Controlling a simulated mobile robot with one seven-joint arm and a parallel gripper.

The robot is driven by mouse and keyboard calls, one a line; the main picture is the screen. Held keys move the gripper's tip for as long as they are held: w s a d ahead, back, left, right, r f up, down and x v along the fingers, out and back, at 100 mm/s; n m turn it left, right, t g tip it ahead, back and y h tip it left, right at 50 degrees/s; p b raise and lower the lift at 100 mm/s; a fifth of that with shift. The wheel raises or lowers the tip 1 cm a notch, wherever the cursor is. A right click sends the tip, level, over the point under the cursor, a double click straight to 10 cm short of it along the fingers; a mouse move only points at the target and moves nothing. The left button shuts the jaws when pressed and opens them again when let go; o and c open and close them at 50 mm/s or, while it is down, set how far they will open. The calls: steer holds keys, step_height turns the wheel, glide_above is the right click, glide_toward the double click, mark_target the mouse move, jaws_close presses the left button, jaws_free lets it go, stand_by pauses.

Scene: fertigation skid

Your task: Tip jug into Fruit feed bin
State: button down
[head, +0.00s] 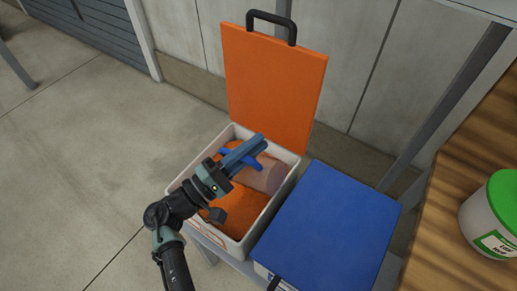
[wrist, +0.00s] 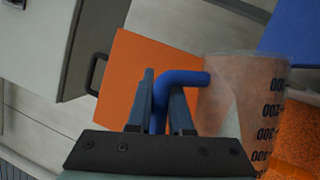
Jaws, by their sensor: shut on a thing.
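The jug (head: 268,176) is clear and pinkish with a blue handle (wrist: 184,77). My gripper (head: 246,152) is shut on that handle and holds the jug tipped over the open white bin (head: 287,208). The bin holds orange material (head: 241,206) and has an orange lid (head: 272,78) standing raised at its back. Its front label is too small to read. In the wrist view, my gripper (wrist: 162,97) has a finger on each side of the handle, and dark volume marks show on the jug (wrist: 230,90). I cannot tell whether anything is left in the jug.
A second bin with a shut blue lid (head: 327,228) stands close on the right. A wooden bench (head: 468,190) with a green-lidded tub (head: 487,222) is at the far right. A wall (head: 345,50) is behind the bins. The floor at left is clear.

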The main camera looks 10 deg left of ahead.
steer(key=shift+w+a+r+n+t+y+b, duration=0.15)
steer(key=shift+w+a+n+t, duration=0.1)
steer(key=shift+a+n, duration=0.4)
steer(key=shift+w+a+r+n+t+y+b, duration=0.1)
steer(key=shift+w+a+n+t+b, duration=0.15)
steer(key=shift+a+n, duration=0.45)
steer(key=shift+w+a+r+n+t+y+b, duration=0.15)
steer(key=shift+a+n+t, duration=0.15)
steer(key=shift+a+n, duration=0.35)
steer(key=shift+w+a+f+n+t+y+b, duration=0.1)
steer(key=shift+w+a+n+t+y+b, duration=0.15)
steer(key=shift+a+n, duration=0.5)
steer(key=shift+w+a+f+n+t+y+b, duration=0.1)
steer(key=shift+w+a+n+t+y+b, duration=0.2)
steer(key=shift+a+n, duration=0.45)
steer(key=shift+w+a+f+n+t+y+b, duration=0.15)
steer(key=shift+a+n+t, duration=0.3)
steer(key=shift+n, duration=0.45)
steer(key=shift+a+r, duration=0.1)
steer(key=shift+a, duration=0.05)
